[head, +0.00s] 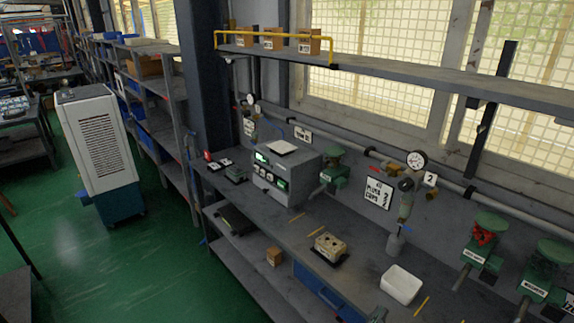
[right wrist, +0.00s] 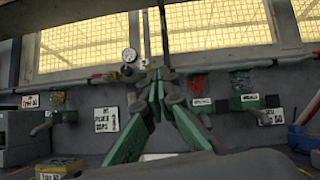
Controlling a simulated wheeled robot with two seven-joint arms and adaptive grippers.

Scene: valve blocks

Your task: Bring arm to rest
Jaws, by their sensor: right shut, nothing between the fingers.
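My left gripper is in neither view. A beige valve block (head: 329,246) sits on a dark pad on the bench, apart from my right gripper. A block with a yellowish top (right wrist: 60,164) shows at the lower left of the right wrist view.
A white tray (head: 401,285) stands on the bench. A grey control box (head: 285,178) stands farther left. A shelf (head: 430,85) with small boxes runs above. Green floor is open at left.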

